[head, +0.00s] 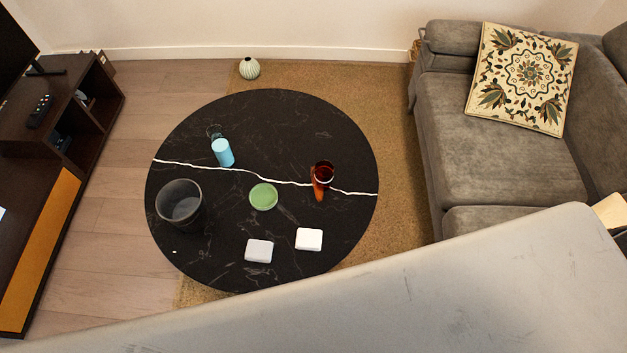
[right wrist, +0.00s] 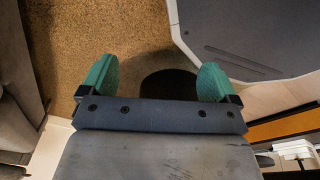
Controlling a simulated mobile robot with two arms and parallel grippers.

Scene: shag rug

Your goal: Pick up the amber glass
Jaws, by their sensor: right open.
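The amber glass (head: 322,173) stands on the right part of the round black table (head: 215,265) in the head view. It is dark red-orange at the top, with an orange patch just below it on the table top. My right gripper (right wrist: 158,80) shows in the right wrist view with its two green fingers wide apart and nothing between them. It points down over the brown rug, and the glass is not in that view. My left gripper is in neither view.
A grey sofa (head: 470,150) stands right, a dark cabinet (head: 90,110) left. A striped vase (head: 249,68) is behind the table.

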